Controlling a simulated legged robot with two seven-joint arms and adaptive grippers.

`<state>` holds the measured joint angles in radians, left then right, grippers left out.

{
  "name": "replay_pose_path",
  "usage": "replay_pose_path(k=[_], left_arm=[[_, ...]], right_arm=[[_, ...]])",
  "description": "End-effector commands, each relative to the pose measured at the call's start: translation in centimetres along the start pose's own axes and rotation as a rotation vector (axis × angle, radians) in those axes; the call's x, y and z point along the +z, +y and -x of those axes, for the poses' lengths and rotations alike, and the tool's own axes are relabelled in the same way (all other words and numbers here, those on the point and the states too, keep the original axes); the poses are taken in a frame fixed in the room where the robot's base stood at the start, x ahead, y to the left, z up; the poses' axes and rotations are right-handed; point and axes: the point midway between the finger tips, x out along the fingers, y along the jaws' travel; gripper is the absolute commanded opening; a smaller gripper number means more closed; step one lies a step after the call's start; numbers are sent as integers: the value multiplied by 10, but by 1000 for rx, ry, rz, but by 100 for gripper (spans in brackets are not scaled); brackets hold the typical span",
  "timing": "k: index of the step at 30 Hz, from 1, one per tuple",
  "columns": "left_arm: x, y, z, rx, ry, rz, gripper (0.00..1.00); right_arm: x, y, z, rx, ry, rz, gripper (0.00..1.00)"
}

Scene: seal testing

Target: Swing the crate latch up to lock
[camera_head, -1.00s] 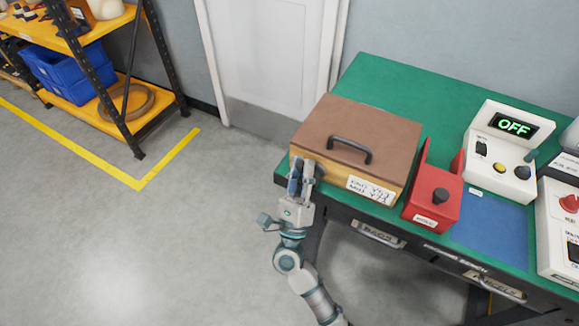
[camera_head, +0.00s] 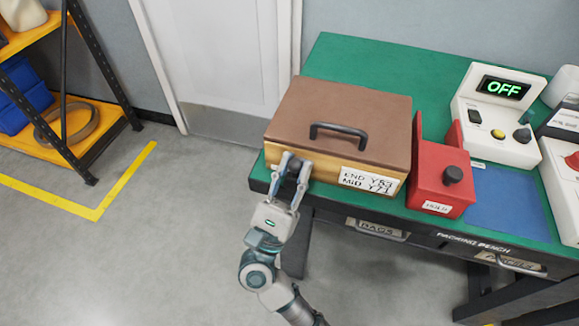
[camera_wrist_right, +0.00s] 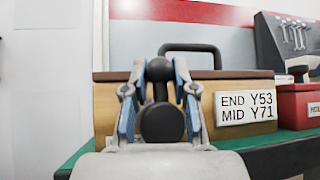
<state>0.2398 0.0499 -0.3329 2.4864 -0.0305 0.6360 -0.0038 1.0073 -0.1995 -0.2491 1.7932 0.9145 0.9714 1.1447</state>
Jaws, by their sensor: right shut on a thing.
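The crate (camera_head: 232,151) is a wooden box with a brown lid (camera_head: 345,104) and a black handle, standing shut on the green bench. Its latch, a dark lever with a round knob (camera_wrist_right: 162,122), is on the front face near the left end. In the wrist view the knob is low and the lever's upper part shows between the fingertips. My right gripper (camera_head: 296,161) is at this front face, its two fingers shut on the latch, one on each side; it also shows in the wrist view (camera_wrist_right: 160,67). My left gripper is out of view.
A red block with a black knob (camera_head: 440,184) stands close right of the crate. A white unit reading OFF (camera_head: 497,115) is further right. The bench's drawer fronts (camera_head: 376,228) are below. Open floor lies left, before a yellow shelf (camera_head: 90,139).

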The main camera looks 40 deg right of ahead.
Motion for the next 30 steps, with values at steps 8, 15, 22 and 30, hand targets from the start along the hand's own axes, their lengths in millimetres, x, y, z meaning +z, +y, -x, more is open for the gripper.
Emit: replay_pose_path(k=[8, 15, 22, 30], left_arm=[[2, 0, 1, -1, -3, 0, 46], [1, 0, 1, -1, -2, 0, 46], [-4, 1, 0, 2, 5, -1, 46], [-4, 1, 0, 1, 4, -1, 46]], right_arm=[[-4, 0, 3, 2, 8, 4, 0], [-3, 0, 2, 2, 5, 2, 37], [-1, 0, 5, 1, 4, 1, 37], [-3, 0, 54, 6, 5, 4, 37]])
